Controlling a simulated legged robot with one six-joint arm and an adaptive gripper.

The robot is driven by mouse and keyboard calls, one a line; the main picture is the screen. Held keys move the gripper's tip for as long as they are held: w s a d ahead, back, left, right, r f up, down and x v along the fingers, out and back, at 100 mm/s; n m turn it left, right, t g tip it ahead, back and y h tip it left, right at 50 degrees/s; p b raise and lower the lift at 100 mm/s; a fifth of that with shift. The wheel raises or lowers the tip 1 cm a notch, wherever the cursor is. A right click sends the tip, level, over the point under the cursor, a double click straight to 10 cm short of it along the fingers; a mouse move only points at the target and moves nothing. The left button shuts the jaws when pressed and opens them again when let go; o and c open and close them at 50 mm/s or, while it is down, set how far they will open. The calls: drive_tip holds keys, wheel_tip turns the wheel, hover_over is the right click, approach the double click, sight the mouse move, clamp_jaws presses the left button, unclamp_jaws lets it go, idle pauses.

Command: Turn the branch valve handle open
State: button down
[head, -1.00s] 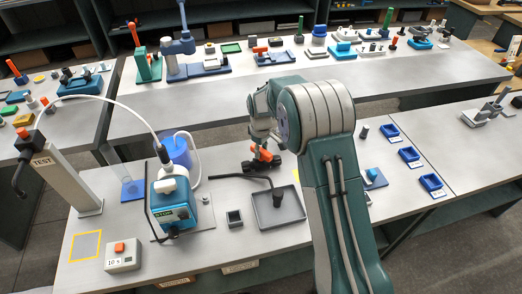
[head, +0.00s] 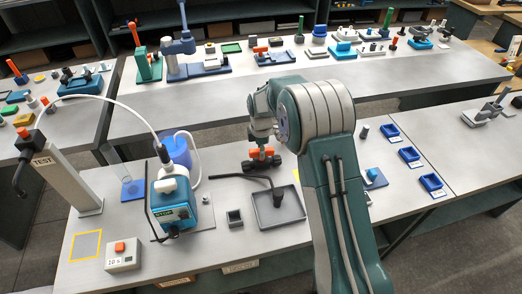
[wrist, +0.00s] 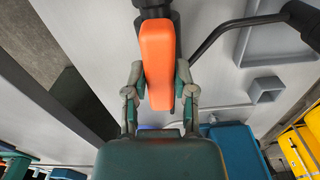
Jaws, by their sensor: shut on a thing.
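The branch valve (head: 262,165) is a black fitting on the bench, with an orange handle (head: 261,153) on top. The handle shows large in the wrist view (wrist: 157,60), its long side running nearly up and down the picture, slightly tilted. My gripper (wrist: 159,82) has one finger on each side of the handle and is shut on it. In the head view my gripper is above the valve and partly hidden by my own arm.
Blue bins (head: 410,156) line the right side.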

drive_tip(key=shift+f+n, duration=0.15)
drive_tip(key=shift+n, duration=0.55)
drive_tip(key=shift+c, duration=2.2)
unclamp_jaws()
drive_tip(key=shift+w, duration=0.1)
wheel_tip(320, 180, up, 12)
